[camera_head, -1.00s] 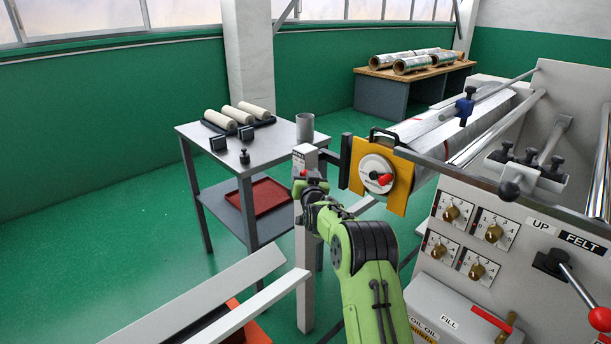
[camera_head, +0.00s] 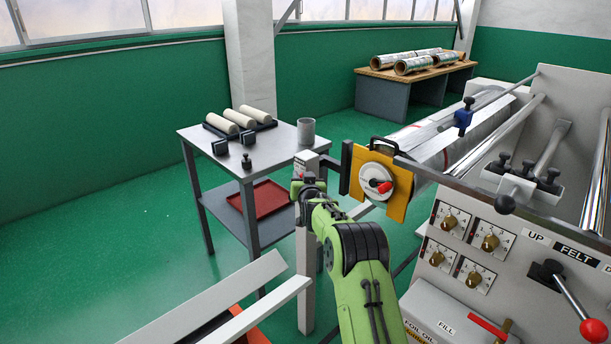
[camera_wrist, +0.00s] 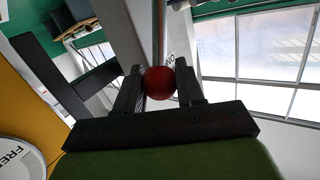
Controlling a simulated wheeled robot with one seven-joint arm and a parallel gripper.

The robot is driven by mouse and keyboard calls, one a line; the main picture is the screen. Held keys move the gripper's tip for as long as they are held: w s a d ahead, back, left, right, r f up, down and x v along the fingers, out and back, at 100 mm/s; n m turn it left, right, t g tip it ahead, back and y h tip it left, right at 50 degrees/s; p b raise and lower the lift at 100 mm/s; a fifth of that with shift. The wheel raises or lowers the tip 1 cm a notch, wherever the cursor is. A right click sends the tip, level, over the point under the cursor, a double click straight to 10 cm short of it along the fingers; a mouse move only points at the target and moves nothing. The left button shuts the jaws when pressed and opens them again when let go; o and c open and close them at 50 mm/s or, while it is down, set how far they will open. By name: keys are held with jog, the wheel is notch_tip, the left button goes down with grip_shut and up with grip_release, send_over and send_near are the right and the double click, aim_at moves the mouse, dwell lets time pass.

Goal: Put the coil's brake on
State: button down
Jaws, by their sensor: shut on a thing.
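The coil (camera_head: 440,145) is a silvery foil roll at the near end of the machine, behind a yellow plate (camera_head: 397,208). The plate carries a white dial (camera_head: 374,178) with a red knob (camera_head: 384,187). In the wrist view the dial (camera_wrist: 20,158) reads "FREE" in part. A grey post (camera_head: 307,270) with a pale labelled box (camera_head: 306,162) on top stands left of the plate. My gripper (camera_head: 306,185) is at this box. In the wrist view my gripper (camera_wrist: 158,88) is shut on a red ball knob (camera_wrist: 158,83).
A grey side table (camera_head: 285,138) with white rolls (camera_head: 238,120) and a grey cup (camera_head: 306,130) stands behind the post. The machine's control panel (camera_head: 470,240) is at right. Pale rails (camera_head: 225,310) lie low at front left. Green floor is open at left.

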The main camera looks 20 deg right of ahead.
jog(key=shift+r, duration=0.15)
jog(key=c, duration=0.7)
grip_release()
jog(key=shift+c, duration=0.2)
jog(key=v, duration=1.5)
jog(key=shift+s+p, duration=0.35)
jog(key=shift+p, duration=0.05)
jog(key=shift+a, duration=0.1)
